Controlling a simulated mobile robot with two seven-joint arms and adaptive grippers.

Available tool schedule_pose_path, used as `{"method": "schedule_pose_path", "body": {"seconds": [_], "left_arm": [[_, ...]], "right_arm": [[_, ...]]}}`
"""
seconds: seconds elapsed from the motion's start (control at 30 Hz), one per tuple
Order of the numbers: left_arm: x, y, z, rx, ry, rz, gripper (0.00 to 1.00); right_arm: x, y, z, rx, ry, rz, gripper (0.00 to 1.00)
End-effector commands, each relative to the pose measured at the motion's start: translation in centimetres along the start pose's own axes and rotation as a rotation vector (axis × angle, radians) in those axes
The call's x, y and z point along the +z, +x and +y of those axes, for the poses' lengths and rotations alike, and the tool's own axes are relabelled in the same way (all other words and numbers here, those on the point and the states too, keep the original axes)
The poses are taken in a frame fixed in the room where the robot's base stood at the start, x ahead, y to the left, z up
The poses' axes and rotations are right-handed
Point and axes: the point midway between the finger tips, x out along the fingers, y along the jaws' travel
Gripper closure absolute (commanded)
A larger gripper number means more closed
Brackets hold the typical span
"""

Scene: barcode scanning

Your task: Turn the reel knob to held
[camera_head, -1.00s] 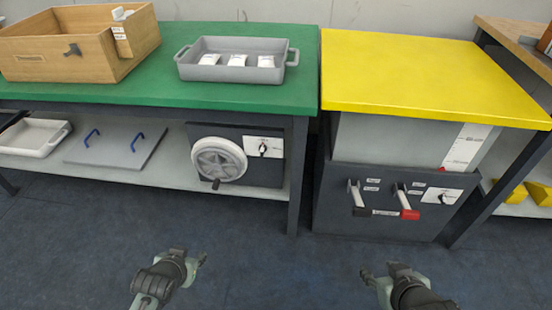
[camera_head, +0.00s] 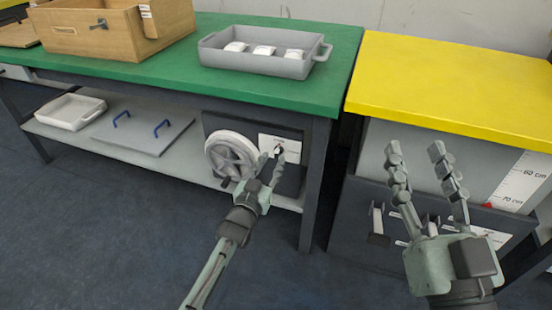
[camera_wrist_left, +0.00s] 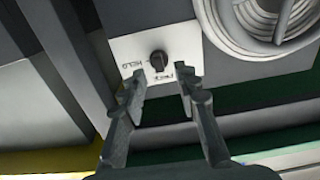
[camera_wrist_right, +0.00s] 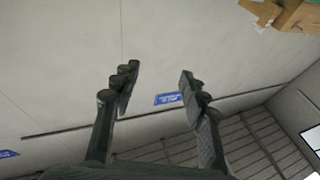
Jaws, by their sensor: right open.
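The reel knob (camera_wrist_left: 158,60) is a small black knob on a white plate (camera_wrist_left: 180,40); one label beside it reads HELD. Its exact pointing is hard to tell. In the head view the knob (camera_head: 279,150) is partly behind my fingers. The white reel wheel (camera_head: 230,157) is left of the plate there. My left gripper (camera_head: 271,160) is open and empty in front of the plate; in the left wrist view its fingertips (camera_wrist_left: 160,76) lie either side of the knob, apart from it. My right gripper (camera_head: 415,150) is open and empty, raised before the yellow table.
The knob panel sits under the green table (camera_head: 180,70), beside a table leg (camera_head: 317,185). On the shelf are a white tray (camera_head: 71,112) and a board with blue handles (camera_head: 140,130). A grey tray (camera_head: 255,62) stands above. The yellow table (camera_head: 450,85) is to the right.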

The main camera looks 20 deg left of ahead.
Motion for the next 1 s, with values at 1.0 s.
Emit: {"method": "schedule_pose_path", "body": {"seconds": [1.0], "left_arm": [[0.0,3.0,0.0,0.000,0.006,-0.002,1.00]], "right_arm": [[-1.7,0.0,-0.1,-0.003,0.005,0.098,0.56]]}}
